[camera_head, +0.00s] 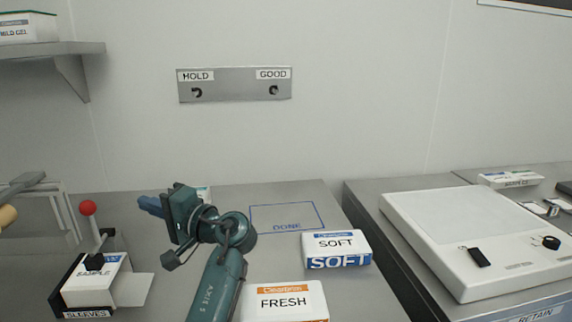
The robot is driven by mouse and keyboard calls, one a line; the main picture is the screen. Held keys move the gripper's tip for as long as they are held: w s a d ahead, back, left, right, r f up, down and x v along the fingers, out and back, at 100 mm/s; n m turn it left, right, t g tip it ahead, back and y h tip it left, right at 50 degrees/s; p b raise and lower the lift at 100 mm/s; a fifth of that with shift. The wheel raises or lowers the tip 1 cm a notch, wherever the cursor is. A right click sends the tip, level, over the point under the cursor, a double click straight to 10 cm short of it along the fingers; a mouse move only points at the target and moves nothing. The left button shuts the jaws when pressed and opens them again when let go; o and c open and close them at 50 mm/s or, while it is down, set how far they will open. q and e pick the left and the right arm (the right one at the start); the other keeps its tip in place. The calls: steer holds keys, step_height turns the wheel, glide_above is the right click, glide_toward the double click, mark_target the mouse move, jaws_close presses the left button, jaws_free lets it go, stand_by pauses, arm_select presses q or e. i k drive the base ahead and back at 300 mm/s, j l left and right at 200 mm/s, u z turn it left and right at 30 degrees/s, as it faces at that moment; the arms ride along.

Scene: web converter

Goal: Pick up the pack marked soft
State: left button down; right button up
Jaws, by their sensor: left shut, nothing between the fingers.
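The pack marked SOFT (336,244) is a white and blue box lying on the grey bench, right of centre, with SOFT on its top and front. My left gripper (150,205) is over the bench to the left of the pack. Its blue fingers point left, away from the pack, and are shut with nothing between them. The gripper and the pack are well apart. My right gripper is not in view.
A white and orange FRESH pack (285,301) lies nearer, beside my forearm. A blue DONE outline (287,205) lies bare behind the SOFT pack. A SLEEVES box (88,290) and red-knobbed lever (88,209) stand left. A white flat machine (470,235) stands right, across a gap.

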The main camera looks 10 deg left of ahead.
mark_target(341, 248)
steer(key=k+l, duration=1.2)
